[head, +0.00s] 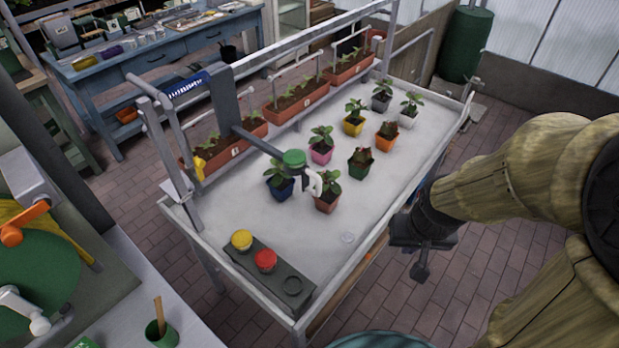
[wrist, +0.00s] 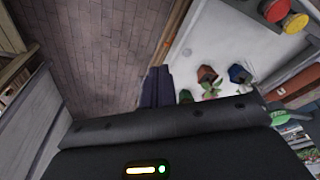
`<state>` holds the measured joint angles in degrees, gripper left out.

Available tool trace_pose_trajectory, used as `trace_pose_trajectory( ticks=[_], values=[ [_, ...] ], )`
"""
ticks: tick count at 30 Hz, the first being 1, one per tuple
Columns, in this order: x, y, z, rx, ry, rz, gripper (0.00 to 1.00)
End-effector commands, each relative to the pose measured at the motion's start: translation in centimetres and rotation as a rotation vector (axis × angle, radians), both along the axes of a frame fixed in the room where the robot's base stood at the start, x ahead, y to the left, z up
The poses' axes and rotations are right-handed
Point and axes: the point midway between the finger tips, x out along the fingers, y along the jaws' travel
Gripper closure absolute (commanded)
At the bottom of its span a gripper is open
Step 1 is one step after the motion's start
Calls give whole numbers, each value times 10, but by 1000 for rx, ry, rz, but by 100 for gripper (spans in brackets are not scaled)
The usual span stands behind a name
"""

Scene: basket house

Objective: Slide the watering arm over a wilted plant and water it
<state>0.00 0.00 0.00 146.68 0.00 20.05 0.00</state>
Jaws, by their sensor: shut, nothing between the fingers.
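The grey watering arm (head: 255,142) hangs from a carriage on the rail along the table's far side. Its green-capped end (head: 293,158), with a white curved part, is over the near plants, by the blue pot (head: 280,188) and terracotta pot (head: 327,203). Plants in the green pot (head: 360,166) and orange pot (head: 386,140) have brownish leaves and look wilted. Plants in the pink (head: 320,155), yellow (head: 352,127), grey and white pots look green. My gripper (head: 421,272) is shut and empty, outside the table's right edge, apart from the arm. Its dark fingers (wrist: 157,84) show in the wrist view.
The white table (head: 230,205) has raised rims. A grey panel with a yellow button (head: 242,239) and red button (head: 265,260) is at its near end. Planter boxes (head: 297,100) line the far side. Brick floor (head: 480,240) lies right of the table.

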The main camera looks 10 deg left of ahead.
Motion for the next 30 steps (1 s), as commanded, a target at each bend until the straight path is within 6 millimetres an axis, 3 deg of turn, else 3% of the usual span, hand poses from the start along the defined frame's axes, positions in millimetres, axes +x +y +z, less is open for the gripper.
trace_pose_trajectory(
  ticks=[8,12,14,17,22,30],
  values=[
    [0,0,0,0,0,0,98],
    [7,-3,-3,-9,-22,5,71],
    [17,-7,-7,-23,-55,16,67],
    [44,-18,-16,-57,-147,51,67],
    [106,-31,-28,-101,-375,163,67],
    [180,-20,-37,-38,-716,400,67]
  ],
)
